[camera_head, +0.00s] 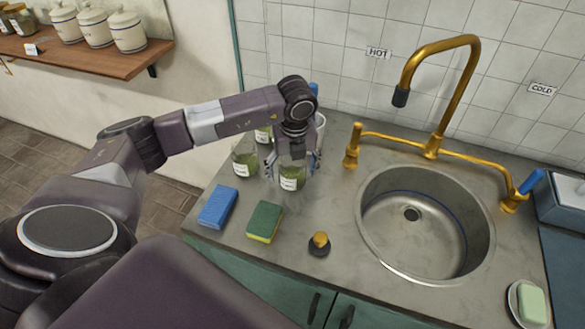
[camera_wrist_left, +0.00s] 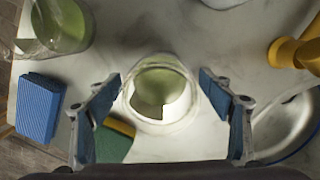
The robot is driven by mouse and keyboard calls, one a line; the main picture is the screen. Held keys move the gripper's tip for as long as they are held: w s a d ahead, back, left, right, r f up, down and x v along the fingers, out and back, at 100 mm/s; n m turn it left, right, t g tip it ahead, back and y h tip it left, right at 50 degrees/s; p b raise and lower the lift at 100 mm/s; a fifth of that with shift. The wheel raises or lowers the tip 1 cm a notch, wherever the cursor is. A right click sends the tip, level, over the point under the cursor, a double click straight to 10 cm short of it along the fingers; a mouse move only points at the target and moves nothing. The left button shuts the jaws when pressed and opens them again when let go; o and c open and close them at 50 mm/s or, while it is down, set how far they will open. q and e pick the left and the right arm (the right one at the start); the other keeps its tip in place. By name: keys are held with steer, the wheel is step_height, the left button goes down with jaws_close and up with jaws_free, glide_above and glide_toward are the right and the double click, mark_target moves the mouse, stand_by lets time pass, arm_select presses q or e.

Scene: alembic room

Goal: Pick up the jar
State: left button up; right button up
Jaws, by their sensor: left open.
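A glass jar (camera_head: 291,178) with green contents and a white label stands on the grey counter, left of the sink. In the left wrist view the jar (camera_wrist_left: 160,92) is seen from above, between the two fingers. My left gripper (camera_head: 292,160) is open and reaches down over this jar, with a gap on each side of it. The fingers also show in the left wrist view (camera_wrist_left: 160,90). Another similar jar (camera_head: 245,162) stands just to the left, and a third (camera_head: 264,135) stands behind, partly hidden by my arm. My right gripper is not in view.
A blue sponge (camera_head: 217,207) and a green-yellow sponge (camera_head: 264,222) lie in front of the jars. A black and gold stopper (camera_head: 319,243) sits near the round sink (camera_head: 375,250). A brass tap (camera_head: 432,146) stands behind the sink.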

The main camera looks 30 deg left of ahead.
arm_select(q)
steer(key=shift+f, duration=0.45)
steer(key=shift+c, duration=0.4)
steer(key=c, duration=1.3)
steer(key=shift+r, duration=0.2)
